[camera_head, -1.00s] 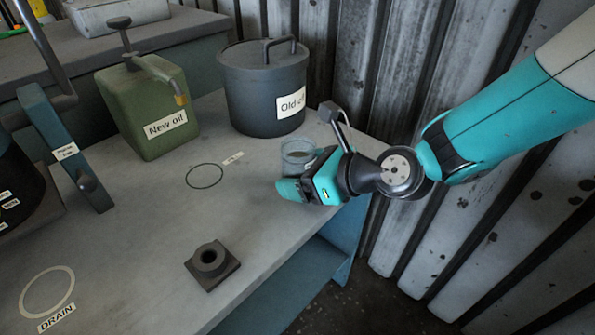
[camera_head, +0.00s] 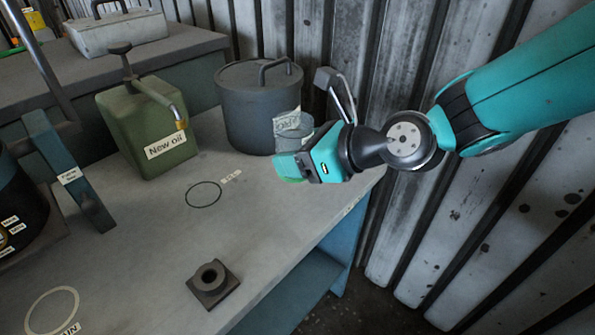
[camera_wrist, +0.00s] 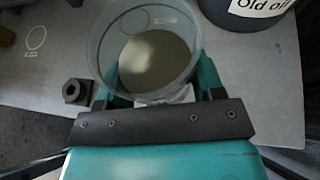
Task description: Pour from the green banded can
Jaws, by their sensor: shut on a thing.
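My gripper (camera_head: 288,165) is shut on a clear round container (camera_head: 306,128) above the right end of the bench. A pale label shows on its side, and a strip of bright green shows under the jaws. In the wrist view the same clear container (camera_wrist: 98,45) is seen from above between the teal fingers, with a grey-brown layer inside. I cannot tell whether it is the green banded can. A green can (camera_head: 150,125) labelled "New oil", with a pump and spout, stands on the bench to the left.
A dark lidded pot (camera_head: 245,110), labelled "Old oil" in the wrist view, stands just behind the held container. A ring mark (camera_head: 203,194) lies on the bench, and a block with a round socket (camera_head: 213,283) sits near the front edge. A corrugated wall is at right.

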